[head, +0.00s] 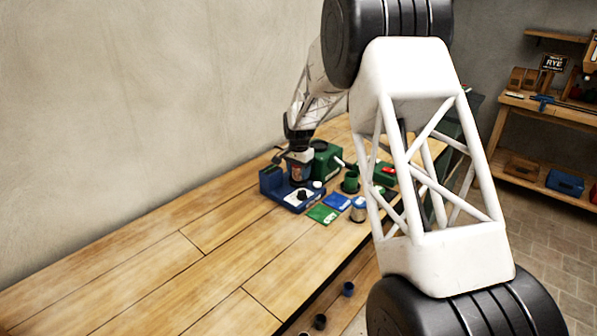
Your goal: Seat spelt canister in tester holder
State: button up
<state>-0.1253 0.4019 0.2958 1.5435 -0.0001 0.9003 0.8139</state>
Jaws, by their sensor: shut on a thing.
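My gripper (299,157) points down over the blue tester (272,185) on the wooden bench. It is shut on a canister (301,173) with a dark label, taken to be the spelt canister; its lettering is too small to read. The canister is upright, at or just above the tester's holder. The holder is largely hidden behind it, so I cannot tell whether the canister's base touches it.
A green machine (326,160) stands right behind the canister. A green cup (351,182), a second canister (358,210), a green card (323,214) and a blue card (338,201) lie close by. The bench's left part is clear. Shelves (545,110) stand at the right.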

jog(key=shift+f, duration=0.6)
dwell(0.7)
jog(key=o, duration=0.8)
jog(key=shift+c, duration=0.2)
jog(key=shift+r, duration=5.45)
